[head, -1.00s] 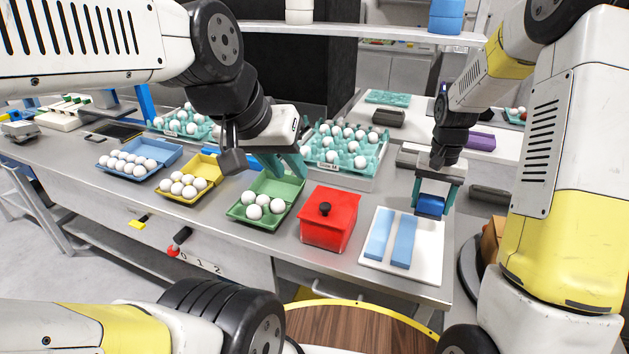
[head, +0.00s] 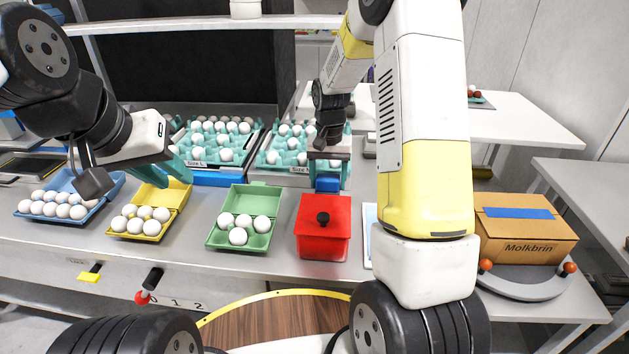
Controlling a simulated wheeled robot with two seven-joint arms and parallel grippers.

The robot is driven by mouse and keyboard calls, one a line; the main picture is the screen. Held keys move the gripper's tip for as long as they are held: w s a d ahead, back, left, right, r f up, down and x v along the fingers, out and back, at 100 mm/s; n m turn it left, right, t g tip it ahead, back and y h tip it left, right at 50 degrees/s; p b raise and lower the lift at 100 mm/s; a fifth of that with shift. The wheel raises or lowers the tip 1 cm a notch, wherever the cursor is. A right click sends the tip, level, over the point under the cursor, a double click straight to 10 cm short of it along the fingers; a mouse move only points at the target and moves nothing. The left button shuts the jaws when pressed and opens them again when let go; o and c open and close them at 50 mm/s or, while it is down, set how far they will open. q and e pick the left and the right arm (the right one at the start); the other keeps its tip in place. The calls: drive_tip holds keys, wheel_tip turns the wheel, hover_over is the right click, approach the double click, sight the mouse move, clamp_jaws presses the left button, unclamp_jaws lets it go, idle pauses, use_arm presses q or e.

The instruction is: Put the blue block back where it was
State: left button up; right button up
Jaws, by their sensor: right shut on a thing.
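The blue block (head: 327,184) is between the teal fingers of my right gripper (head: 328,176), which is shut on it and points down. The block is behind the red box, in front of the right teal egg tray (head: 272,160); I cannot tell whether it touches the counter. The white board (head: 369,240) shows only as a thin strip beside my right arm; the rest of it is hidden. My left gripper (head: 178,163) has its teal fingers apart, seemingly empty, above and behind the yellow egg carton (head: 180,193).
The red lidded box (head: 323,242) stands at the counter front, right of the green carton (head: 236,190). A blue carton (head: 108,188) is at the left. A left egg tray (head: 199,163) has a blue piece (head: 220,179) below it. A cardboard box (head: 525,232) is at the right.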

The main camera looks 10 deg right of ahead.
sight(328, 193)
drive_tip(key=shift+f, duration=2.3)
drive_tip(key=shift+f, duration=0.15)
drive_tip(key=o, duration=1.7)
